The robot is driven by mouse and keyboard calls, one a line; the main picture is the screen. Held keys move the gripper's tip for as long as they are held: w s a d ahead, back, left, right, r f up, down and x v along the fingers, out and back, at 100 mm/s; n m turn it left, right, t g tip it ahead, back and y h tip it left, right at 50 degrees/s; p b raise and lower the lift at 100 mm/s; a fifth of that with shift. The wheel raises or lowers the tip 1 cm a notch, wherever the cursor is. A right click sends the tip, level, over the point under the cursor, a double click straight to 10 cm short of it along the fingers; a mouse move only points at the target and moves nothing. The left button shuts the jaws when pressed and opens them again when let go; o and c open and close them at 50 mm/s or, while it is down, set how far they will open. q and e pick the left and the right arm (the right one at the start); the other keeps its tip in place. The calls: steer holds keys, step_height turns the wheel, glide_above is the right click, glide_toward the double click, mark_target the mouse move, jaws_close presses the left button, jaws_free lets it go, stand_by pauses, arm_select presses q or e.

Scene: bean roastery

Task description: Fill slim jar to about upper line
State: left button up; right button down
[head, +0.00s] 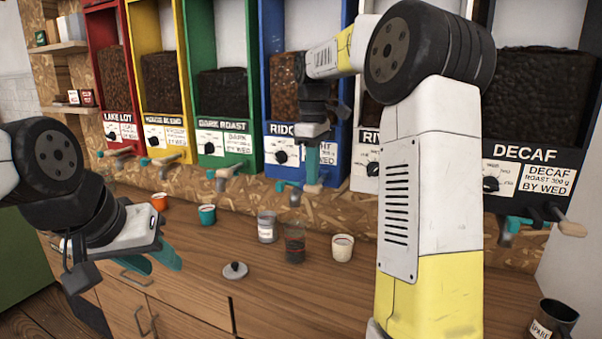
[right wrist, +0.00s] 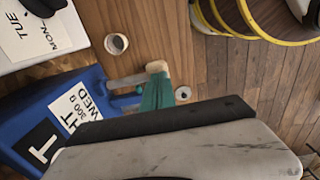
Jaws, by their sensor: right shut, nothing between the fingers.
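A slim clear jar (head: 295,244) stands on the wooden counter, below and in front of the blue dispenser (head: 291,90). Dark contents show in its lower part; its marking lines are too small to read. My right gripper (head: 313,166) is shut and empty at the blue dispenser, its teal fingertips at the wooden-tipped lever (head: 313,188). In the right wrist view the fingers (right wrist: 157,92) are just beside the lever's pale knob (right wrist: 157,67); I cannot tell whether they touch. My left gripper (head: 152,259) is open and empty over the counter's front left.
A labelled glass jar (head: 267,227) and a cream cup (head: 342,247) flank the slim jar. A round knobbed lid (head: 235,270) lies in front. Teal (head: 207,215) and orange (head: 159,202) cups stand left, a dark mug (head: 553,320) far right. Other dispensers line the back.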

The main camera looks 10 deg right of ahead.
mark_target(310, 193)
steer(key=shift+s, duration=0.1)
steer(key=shift+s+a+f+t+h, duration=0.1)
steer(key=shift+s+f+t+h, duration=0.05)
steer(key=shift+f+t+h, duration=0.15)
steer(key=shift+s+a+f+t+h, duration=0.1)
steer(key=shift+f+t+h, duration=0.1)
steer(key=shift+f+t, duration=0.2)
steer(key=shift+s+a+f+t+h, duration=0.15)
steer(key=shift+f+t+h, duration=0.45)
steer(key=shift+f+t, duration=0.3)
steer(key=shift+f, duration=1.4)
